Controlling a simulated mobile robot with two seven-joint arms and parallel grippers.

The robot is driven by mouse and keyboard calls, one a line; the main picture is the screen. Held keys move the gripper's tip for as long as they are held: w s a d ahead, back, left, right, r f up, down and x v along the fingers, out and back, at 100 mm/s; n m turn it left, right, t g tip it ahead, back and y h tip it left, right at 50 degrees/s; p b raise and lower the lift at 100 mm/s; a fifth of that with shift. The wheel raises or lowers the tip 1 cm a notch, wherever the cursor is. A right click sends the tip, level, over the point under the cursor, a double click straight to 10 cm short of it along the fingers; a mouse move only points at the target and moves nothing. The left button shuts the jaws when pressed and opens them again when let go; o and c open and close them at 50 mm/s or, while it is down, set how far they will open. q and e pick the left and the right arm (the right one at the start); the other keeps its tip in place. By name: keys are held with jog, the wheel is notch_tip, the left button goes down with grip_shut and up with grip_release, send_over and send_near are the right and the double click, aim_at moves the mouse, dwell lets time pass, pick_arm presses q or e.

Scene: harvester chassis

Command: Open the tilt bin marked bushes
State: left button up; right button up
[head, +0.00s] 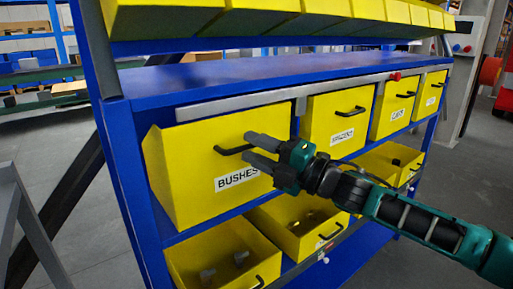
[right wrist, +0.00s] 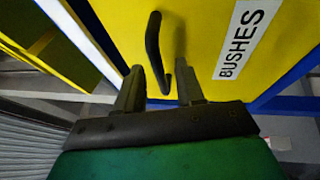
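The tilt bin marked BUSHES (head: 197,187) is the large yellow bin at the left of the middle row. Its black bar handle (head: 233,150) is on the front, above the white label (head: 238,177). I cannot tell whether the bin is tilted out at all. My right gripper (head: 258,150) is open in front of it, at the handle's right end. In the right wrist view the handle (right wrist: 153,45) runs down between the gripper's two fingers (right wrist: 160,88), with gaps on both sides. Whether the fingers touch it is unclear. My left gripper is not in view.
A grey bar (head: 245,98) with a red knob (head: 396,76) runs along the row's top edge. Other yellow bins (head: 325,125) stand to the right. Open lower bins (head: 215,258) hold small parts. The blue rack's post (head: 130,180) stands left of the BUSHES bin.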

grip_shut()
dwell(0.4)
dwell(0.4)
